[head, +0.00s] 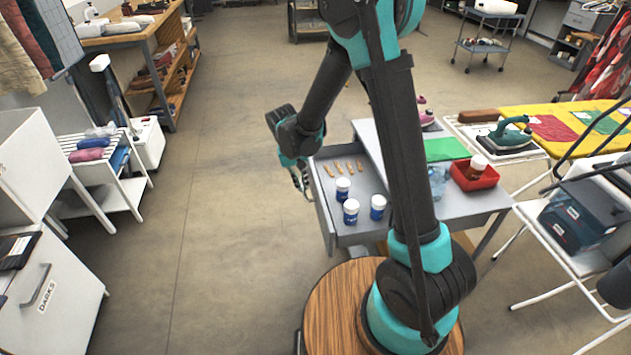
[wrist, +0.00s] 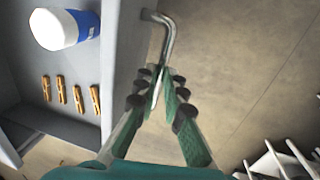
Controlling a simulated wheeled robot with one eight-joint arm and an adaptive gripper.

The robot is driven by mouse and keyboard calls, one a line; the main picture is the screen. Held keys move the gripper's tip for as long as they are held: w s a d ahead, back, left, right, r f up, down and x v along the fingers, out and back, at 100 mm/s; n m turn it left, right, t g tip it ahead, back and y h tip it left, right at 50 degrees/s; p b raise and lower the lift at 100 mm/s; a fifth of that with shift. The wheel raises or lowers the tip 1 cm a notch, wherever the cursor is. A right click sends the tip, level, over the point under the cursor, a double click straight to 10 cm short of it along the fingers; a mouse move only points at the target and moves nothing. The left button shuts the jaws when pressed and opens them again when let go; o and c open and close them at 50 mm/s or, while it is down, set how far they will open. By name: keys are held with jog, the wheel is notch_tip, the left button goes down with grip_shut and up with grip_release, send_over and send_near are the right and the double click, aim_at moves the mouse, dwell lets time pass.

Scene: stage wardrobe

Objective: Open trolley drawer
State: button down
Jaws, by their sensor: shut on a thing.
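The grey trolley (head: 458,203) stands right of centre in the head view. Its drawer (head: 352,236) is pulled out to the left, with its inside showing. Several wooden clothespins (head: 345,168) and three white-and-blue bottles (head: 351,212) are in it. The wrist view shows the clothespins (wrist: 70,92), one bottle (wrist: 62,28) and the drawer's front panel (wrist: 122,50). My gripper (head: 302,180) is at the outer side of the drawer front. In the wrist view, my gripper (wrist: 158,88) is shut on the bent metal drawer handle (wrist: 168,38).
On the trolley are a green cloth (head: 446,149) and a red tray (head: 474,176). An ironing board (head: 500,138) with an iron (head: 511,133) stands to the right. A white rack (head: 100,165) and a cabinet (head: 50,290) stand at left. The floor left of the drawer is clear.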

jog(key=shift+s+a, duration=0.1)
jog(key=shift+a, duration=0.55)
jog(key=c, duration=1.9)
grip_release()
jog(key=r, duration=0.4)
jog(key=a+r, duration=0.1)
jog(key=r, duration=0.3)
jog(key=a+r, duration=0.1)
jog(key=r, duration=0.2)
jog(key=shift+s+r, duration=0.2)
jog(key=shift+r, duration=0.2)
